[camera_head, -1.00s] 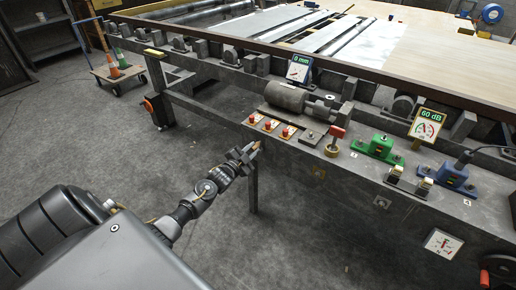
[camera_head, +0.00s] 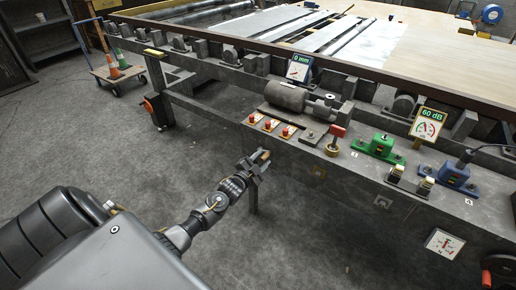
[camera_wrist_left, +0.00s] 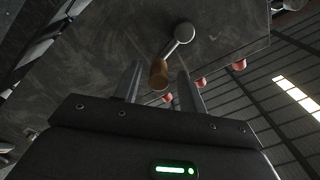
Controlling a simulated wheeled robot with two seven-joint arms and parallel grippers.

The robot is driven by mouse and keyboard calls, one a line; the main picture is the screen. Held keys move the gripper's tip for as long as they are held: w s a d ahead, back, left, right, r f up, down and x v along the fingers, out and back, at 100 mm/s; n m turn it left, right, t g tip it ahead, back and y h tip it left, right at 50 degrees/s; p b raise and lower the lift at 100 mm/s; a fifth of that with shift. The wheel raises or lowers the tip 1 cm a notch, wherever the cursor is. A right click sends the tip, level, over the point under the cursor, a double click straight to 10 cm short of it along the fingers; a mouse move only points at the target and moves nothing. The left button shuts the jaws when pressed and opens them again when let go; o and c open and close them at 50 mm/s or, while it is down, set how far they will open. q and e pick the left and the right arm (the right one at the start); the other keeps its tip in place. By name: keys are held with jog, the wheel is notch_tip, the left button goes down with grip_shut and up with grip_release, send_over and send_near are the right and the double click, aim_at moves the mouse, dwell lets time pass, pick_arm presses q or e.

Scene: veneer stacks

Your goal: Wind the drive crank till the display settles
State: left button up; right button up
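The crank shows in the left wrist view: a tan cylindrical handle (camera_wrist_left: 158,74) on a metal arm ending at a round hub (camera_wrist_left: 184,32) on the dark panel. My left gripper (camera_wrist_left: 160,78) is open, with a finger on each side of the handle and gaps between. In the head view the left gripper (camera_head: 258,163) is at the bench's front side, with the tan handle (camera_head: 266,155) at its fingertips; the crank arm is hidden there. One display (camera_head: 300,60) reads 0 mm with a dial below; another (camera_head: 428,114) reads 60 dB. My right gripper is not in view.
Red buttons (camera_head: 269,124) and a red-topped lever (camera_head: 335,133) sit on the bench edge above the gripper. Green (camera_head: 379,145) and blue (camera_head: 455,175) units stand further right. A dark handwheel (camera_head: 498,268) is at the lower right. Open floor (camera_head: 110,165) lies left.

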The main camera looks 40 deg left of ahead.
pick_arm(q)
jog(key=shift+s, duration=0.1)
jog(key=shift+s+r+p, duration=0.1)
jog(key=shift+s+p, duration=0.2)
jog(key=shift+p, duration=0.1)
jog(key=s+p, duration=0.3)
jog(key=s, duration=0.3)
jog(key=shift+s, duration=0.1)
